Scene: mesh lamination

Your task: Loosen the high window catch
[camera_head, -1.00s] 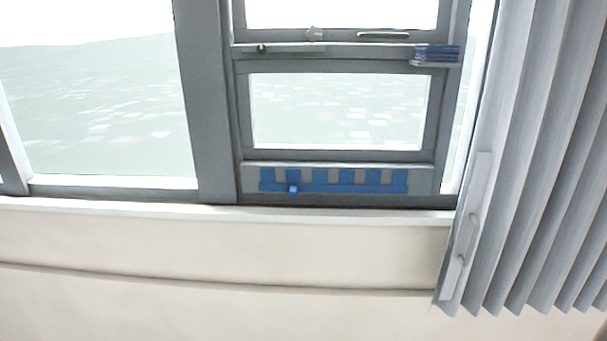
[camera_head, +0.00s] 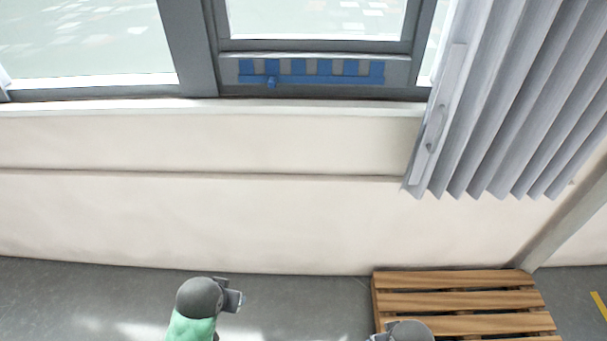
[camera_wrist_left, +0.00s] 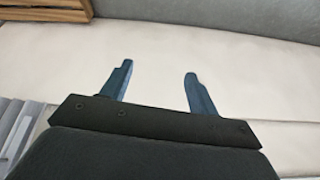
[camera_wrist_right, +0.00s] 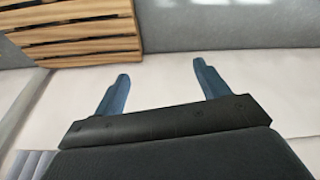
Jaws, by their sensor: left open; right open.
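The high part of the window is out of view now, so no high catch shows. The lower window frame (camera_head: 312,50) stands at the top of the head view. My right gripper (camera_wrist_right: 160,70) is open and empty in the right wrist view. Both are apart from the window parts.
A grey pleated blind (camera_head: 510,100) with a handled edge bar hangs at the right of the window. A slatted wooden pallet (camera_head: 460,299) lies on the floor against the cream wall (camera_head: 250,225). Grey floor (camera_head: 80,300) is open at the left. My arms show at the bottom edge.

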